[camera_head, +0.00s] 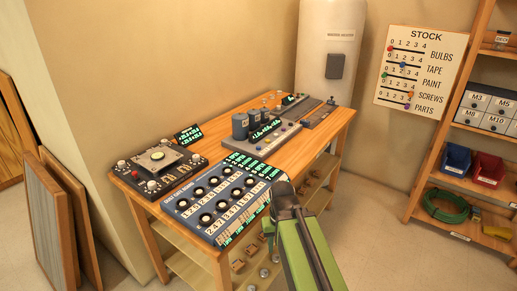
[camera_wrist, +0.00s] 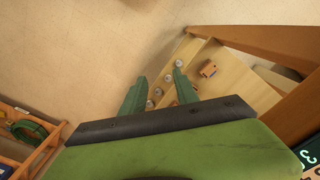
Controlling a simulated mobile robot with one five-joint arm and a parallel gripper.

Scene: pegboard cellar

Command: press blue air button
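No button that is clearly blue and marked air can be made out in either view. The wooden bench (camera_head: 323,136) carries several control panels. A dark panel (camera_head: 160,170) with a red button and pale knobs is at its left end. A wide dial panel (camera_head: 222,201) is at the near front, and a grey panel with dark cylinders (camera_head: 262,138) is behind it. My gripper (camera_wrist: 160,72) is open and empty, its two green fingers apart. In the head view, my arm hides part of the bench's front edge, and the gripper is just in front of it.
The wrist view looks down past the bench at floor and a lower shelf (camera_wrist: 228,88) with small parts. A shelving unit (camera_head: 452,165) with bins stands at right. A white tank (camera_head: 328,50) is behind the bench. Boards (camera_head: 50,215) lean at left.

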